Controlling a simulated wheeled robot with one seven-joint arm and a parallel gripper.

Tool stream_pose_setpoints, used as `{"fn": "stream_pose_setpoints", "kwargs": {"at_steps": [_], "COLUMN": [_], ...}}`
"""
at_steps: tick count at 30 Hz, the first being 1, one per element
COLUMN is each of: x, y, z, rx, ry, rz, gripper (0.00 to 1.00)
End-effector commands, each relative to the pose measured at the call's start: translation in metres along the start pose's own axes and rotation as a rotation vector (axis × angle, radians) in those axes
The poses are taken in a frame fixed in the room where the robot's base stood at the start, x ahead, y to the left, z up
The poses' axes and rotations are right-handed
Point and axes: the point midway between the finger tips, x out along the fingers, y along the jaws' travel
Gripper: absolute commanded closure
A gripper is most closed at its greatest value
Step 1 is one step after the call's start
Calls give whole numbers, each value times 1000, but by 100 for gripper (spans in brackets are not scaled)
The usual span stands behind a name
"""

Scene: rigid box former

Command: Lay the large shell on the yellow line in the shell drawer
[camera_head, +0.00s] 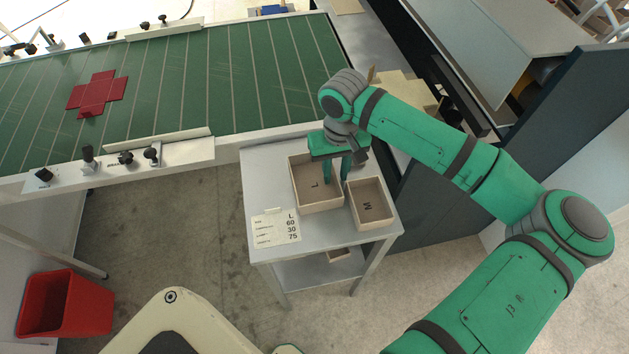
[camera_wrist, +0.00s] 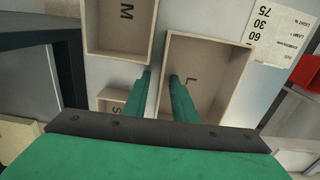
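The large shell (camera_head: 318,203), an open box marked L, stands upright on a small grey table. It also shows in the wrist view (camera_wrist: 209,89). My gripper (camera_head: 336,181) points down at its right wall, next to the box marked M. In the wrist view my gripper's fingertips (camera_wrist: 160,75) are apart, one on the inner side of that wall and one on the outer side. I cannot tell whether they touch it. The shell drawer and the yellow line are not in view.
The box marked M (camera_head: 370,205) stands close beside the large shell. A box marked S (camera_wrist: 113,97) sits lower, on the shelf. A card (camera_head: 275,230) lies at the table's front. A green conveyor (camera_head: 255,75) carries a red cross-shaped sheet (camera_head: 97,93). A red bin (camera_head: 70,305) stands at lower left.

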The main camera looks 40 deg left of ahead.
Motion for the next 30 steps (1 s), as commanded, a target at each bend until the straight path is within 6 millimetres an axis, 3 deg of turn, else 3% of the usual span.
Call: {"fn": "stream_pose_setpoints", "kwargs": {"at_steps": [4,7,8,22,26,30], "x": [0,0,0,-4,-15,-38], "y": [0,0,0,0,-1,-2], "z": [0,0,0,0,0,5], "rx": [0,0,0,0,-1,-3], "ry": [0,0,0,1,1,3], "rz": [0,0,-1,-1,-2,-2], "gripper": [75,97,100,100,100,100]}}
